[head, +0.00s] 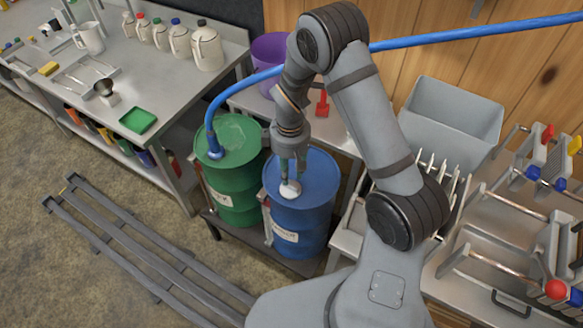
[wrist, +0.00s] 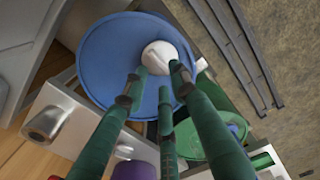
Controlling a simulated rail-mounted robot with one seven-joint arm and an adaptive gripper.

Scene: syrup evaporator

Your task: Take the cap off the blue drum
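The blue drum (head: 303,207) stands upright beside the green drum, and its round top (wrist: 110,60) fills much of the upper left of the wrist view. The white cap (head: 290,190) sits on the drum's top, near its front edge; it also shows in the wrist view (wrist: 160,56). My gripper (head: 291,167) points down over the cap. Its green fingers (wrist: 160,78) are spread, two tips close to the cap's sides and the third apart from it in the picture. I cannot tell whether any fingertip touches the cap.
The green drum (head: 232,172) stands to the left, with a blue hose (head: 213,125) running from its top, behind my arm and off right. A cluttered workbench (head: 180,92) is at the left. A grey bin (head: 452,118) and a rack (head: 510,230) stand at the right.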

